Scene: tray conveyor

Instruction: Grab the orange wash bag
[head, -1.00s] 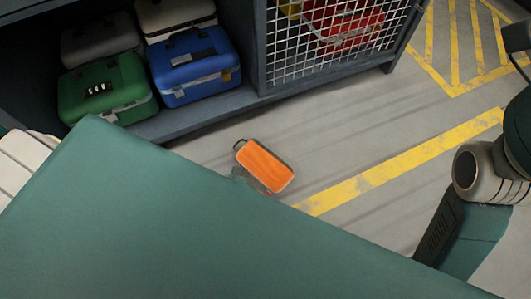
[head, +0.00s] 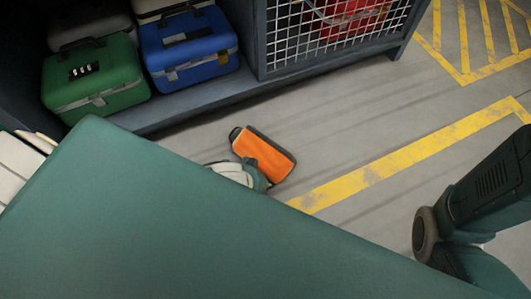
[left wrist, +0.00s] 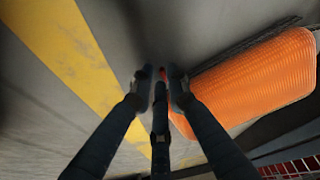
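The orange wash bag (head: 270,152), with a dark edge and a dark loop at its upper left end, lies on the grey floor in the head view. My left gripper (head: 258,178) is at the bag's lower left side there, with its fingers mostly hidden. In the left wrist view the bag (left wrist: 255,78) fills the right side. My left gripper's three dark fingers (left wrist: 160,88) are spread with gaps between the tips, near the bag's left end. Nothing is held between them. Whether a finger touches the bag is unclear. My right gripper is out of view.
A dark shelf holds a green case (head: 94,78) and a blue case (head: 187,50) at upper left. A wire mesh cage (head: 330,32) stands beside it. Yellow stripes (head: 400,160) mark the floor right of the bag, where it is clear.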

